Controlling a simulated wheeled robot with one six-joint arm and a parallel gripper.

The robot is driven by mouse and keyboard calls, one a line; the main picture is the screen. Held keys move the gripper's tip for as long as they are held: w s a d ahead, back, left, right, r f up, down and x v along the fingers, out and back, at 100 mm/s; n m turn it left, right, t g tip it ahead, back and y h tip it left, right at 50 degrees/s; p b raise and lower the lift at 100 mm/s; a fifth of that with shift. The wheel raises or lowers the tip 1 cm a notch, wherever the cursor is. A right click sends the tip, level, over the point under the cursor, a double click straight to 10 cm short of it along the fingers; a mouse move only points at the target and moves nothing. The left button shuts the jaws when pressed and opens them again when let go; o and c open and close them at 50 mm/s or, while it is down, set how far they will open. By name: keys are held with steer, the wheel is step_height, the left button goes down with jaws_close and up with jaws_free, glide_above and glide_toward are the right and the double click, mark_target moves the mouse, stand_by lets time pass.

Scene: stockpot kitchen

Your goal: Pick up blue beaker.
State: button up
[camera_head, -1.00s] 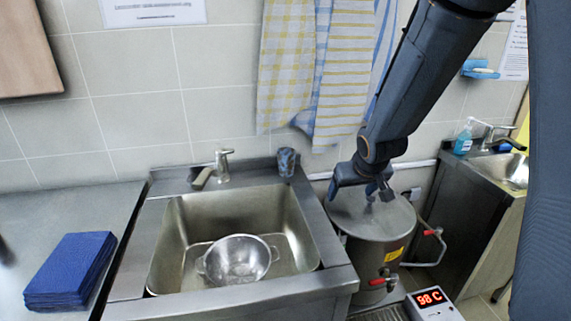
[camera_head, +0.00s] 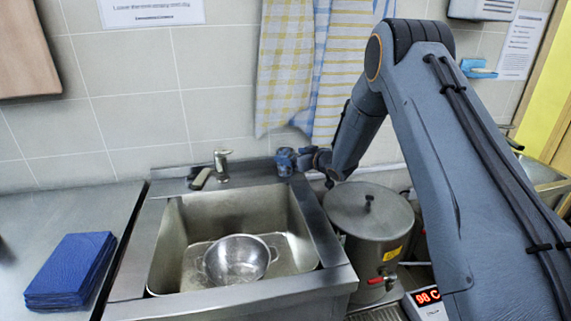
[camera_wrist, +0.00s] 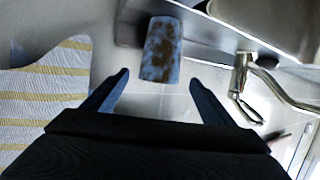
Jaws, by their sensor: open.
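The blue beaker (camera_head: 285,162) is dark blue with a mottled pattern and stands on the back right corner of the sink's rim. It also shows in the wrist view (camera_wrist: 162,50), top middle, just ahead of the fingertips and between their lines. My gripper (camera_head: 303,158) is right beside the beaker, at its right in the head view. In the wrist view my gripper (camera_wrist: 158,78) has its two fingers spread apart with nothing held between them. The far fingertip is hard to make out in the head view.
The faucet (camera_head: 221,165) stands left of the beaker. The sink (camera_head: 165,240) holds a steel colander (camera_head: 237,262). A lidded stockpot (camera_head: 370,212) stands below my arm. Towels (camera_head: 330,70) hang on the wall close above. Blue napkins (camera_head: 70,270) lie on the left counter.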

mark_target(281, 153)
steer(key=shift+p+x, duration=1.1)
steer(key=shift+x, duration=1.5)
steer(key=c, duration=1.1)
